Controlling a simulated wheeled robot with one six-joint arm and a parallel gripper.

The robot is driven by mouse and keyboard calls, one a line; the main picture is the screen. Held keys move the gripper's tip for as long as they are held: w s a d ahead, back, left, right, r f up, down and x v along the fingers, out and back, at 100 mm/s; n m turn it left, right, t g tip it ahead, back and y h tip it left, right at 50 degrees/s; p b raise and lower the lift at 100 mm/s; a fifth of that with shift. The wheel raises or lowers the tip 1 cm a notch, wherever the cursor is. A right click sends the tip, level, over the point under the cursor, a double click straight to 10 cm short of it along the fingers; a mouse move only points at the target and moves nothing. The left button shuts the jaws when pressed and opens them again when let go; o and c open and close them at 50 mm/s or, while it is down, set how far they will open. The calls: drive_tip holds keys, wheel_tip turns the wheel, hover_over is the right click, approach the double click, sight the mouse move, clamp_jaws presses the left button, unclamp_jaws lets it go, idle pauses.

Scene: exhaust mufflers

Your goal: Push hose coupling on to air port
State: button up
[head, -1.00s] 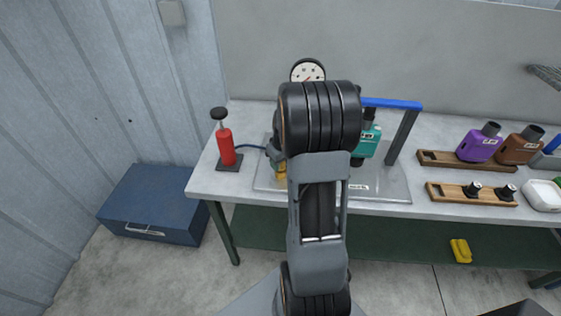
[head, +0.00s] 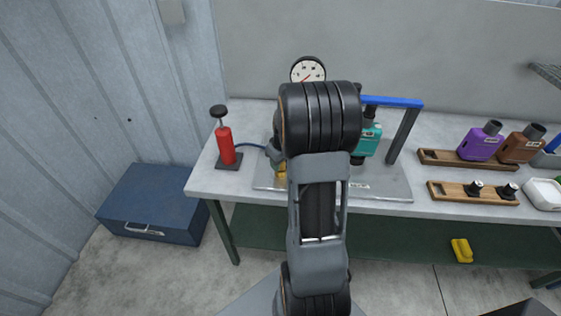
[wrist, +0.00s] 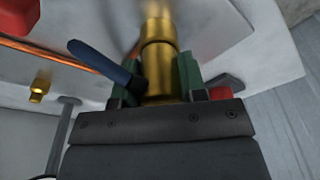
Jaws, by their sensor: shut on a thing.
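In the wrist view my gripper (wrist: 158,85) is shut on the brass hose coupling (wrist: 160,72), with a green-padded finger on each side. A dark blue hose (wrist: 105,66) runs from the coupling's side to the upper left. A brass part (wrist: 157,32) stands directly beyond the coupling, in line with it; I cannot tell whether this is the air port or how far the two overlap. In the head view my own arm hides most of the gripper and the joint. Only a brass-yellow piece (head: 281,171) shows at the arm's left edge, above the metal plate (head: 385,186).
A red hand pump (head: 226,145) stands left on the bench, its blue hose running toward my gripper. Wooden racks (head: 440,158) stand right.

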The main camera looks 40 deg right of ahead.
drive_tip(key=shift+f, duration=0.2)
drive_tip(key=o, duration=0.9)
drive_tip(key=shift+o, duration=0.2)
drive_tip(key=shift+r, duration=0.15)
wheel_tip(320, 180, up, 14)
drive_tip(key=s, duration=0.2)
drive_tip(key=shift+f, duration=0.25)
